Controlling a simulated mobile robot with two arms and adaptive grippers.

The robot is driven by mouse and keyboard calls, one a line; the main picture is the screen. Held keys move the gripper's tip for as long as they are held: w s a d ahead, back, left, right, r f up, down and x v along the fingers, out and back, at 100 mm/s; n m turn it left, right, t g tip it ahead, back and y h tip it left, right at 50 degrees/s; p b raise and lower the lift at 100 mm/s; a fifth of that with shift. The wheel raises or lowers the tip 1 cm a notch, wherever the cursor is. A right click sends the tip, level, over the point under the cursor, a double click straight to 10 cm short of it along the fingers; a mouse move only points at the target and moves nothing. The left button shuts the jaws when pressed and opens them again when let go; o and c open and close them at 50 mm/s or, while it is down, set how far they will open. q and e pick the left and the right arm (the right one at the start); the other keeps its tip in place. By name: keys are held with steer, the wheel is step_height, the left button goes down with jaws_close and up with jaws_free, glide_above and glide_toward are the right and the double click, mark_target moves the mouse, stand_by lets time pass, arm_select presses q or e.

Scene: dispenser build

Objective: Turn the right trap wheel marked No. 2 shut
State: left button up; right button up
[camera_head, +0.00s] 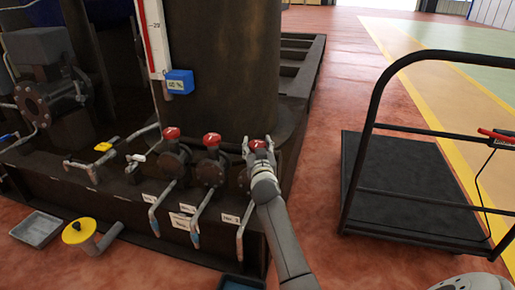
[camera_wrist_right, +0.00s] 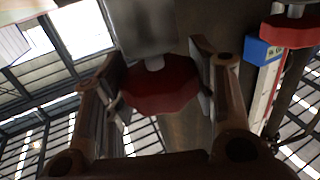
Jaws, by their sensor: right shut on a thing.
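Three red trap wheels sit on dark valve bodies along the front of the rusty machine base. The right trap wheel (camera_head: 258,144) is above the label plate (camera_head: 231,219) at the right, whose print is too small to read surely. My right gripper (camera_head: 257,146) reaches up from below and is shut on this wheel. In the right wrist view the dark red wheel (camera_wrist_right: 160,88) sits between the two fingers. The middle red wheel (camera_head: 211,139) and the left red wheel (camera_head: 171,133) stand free beside it. My left gripper is out of view.
Bent drain pipes (camera_head: 196,226) hang below the valves. A blue tag (camera_head: 180,82) sits on the white gauge strip. A black cart (camera_head: 404,180) stands at the right. A grey tray (camera_head: 37,228) and a yellow disc (camera_head: 78,230) are at the left.

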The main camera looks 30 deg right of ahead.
steer(key=o, duration=1)
steer(key=v, duration=1.2)
